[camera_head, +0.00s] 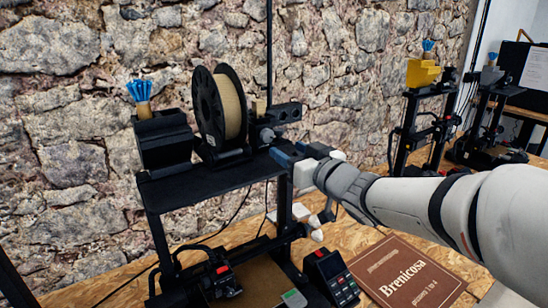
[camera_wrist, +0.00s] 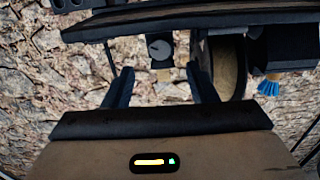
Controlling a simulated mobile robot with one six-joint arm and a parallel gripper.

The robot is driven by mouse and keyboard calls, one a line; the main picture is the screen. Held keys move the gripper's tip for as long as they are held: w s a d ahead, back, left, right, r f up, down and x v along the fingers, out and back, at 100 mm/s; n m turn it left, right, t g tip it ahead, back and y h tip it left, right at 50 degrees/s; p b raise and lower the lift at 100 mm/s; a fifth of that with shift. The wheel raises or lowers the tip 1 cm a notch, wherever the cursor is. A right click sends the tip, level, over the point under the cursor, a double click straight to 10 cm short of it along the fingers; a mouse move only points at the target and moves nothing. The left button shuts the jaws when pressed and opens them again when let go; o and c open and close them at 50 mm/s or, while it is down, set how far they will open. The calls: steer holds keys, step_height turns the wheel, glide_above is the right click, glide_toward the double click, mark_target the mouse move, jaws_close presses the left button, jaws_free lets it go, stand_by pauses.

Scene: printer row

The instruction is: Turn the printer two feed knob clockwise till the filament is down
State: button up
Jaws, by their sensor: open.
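The feed knob (camera_head: 267,135) is a small grey dial on a dark block beside the filament spool, on top of the nearest printer. In the wrist view the knob (camera_wrist: 160,49) shows face-on with a light mark, between and beyond my fingertips. My gripper (camera_head: 284,157) is open and empty, just in front of and below the knob in the head view. Both fingers of my gripper (camera_wrist: 162,78) show apart in the wrist view, with a gap to the knob. The spool of tan filament (camera_head: 232,103) stands upright in a black holder; I cannot tell the filament's feed state.
A black holder with blue-tipped tools (camera_head: 165,135) stands left of the spool. The printer's black top shelf (camera_head: 205,186) lies below. Other printers (camera_head: 425,110) stand at right.

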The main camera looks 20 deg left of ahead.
mark_target(269, 137)
steer(key=p+x, duration=0.1)
steer(key=x, duration=0.6)
steer(key=shift+w+a, duration=0.25)
steer(key=shift+w, duration=0.05)
steer(key=shift+c, duration=0.5)
steer(key=c, duration=0.9)
steer(key=shift+o, duration=0.2)
steer(key=shift+r+m+p, duration=0.2)
steer(key=shift+m+p, duration=1)
steer(key=shift+f+m, duration=0.15)
steer(key=shift+m, duration=0.15)
